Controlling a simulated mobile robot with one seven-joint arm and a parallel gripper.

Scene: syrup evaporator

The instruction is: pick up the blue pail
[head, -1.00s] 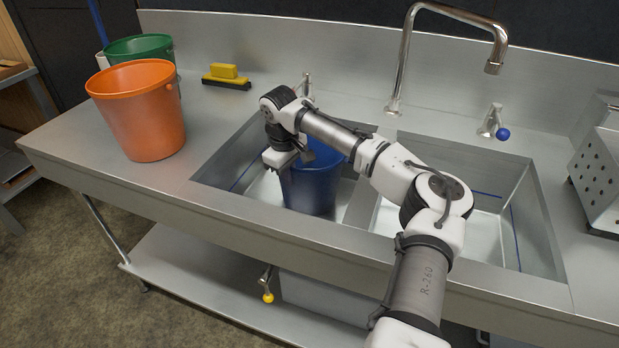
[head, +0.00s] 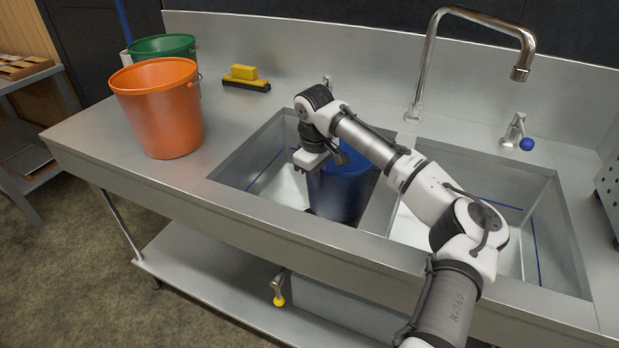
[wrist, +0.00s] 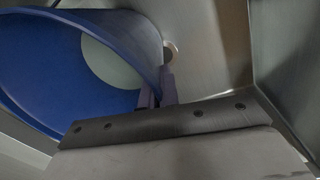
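The blue pail (head: 345,190) is in the left sink basin, partly hidden behind my arm in the head view. In the wrist view the pail (wrist: 50,75) fills the left side, with its open mouth and pale inner bottom showing. My gripper (head: 315,182) reaches down at the pail's left side. In the wrist view my gripper's two fingers (wrist: 157,92) are close together, one on each side of the pail's wall at the rim, and look shut on it. I cannot tell whether the pail's base touches the basin floor.
An orange pail (head: 165,115) and a green pail (head: 163,45) stand on the counter at left. A yellow-and-black brush (head: 246,77) lies behind the sink. A tall faucet (head: 428,65) rises behind the basins.

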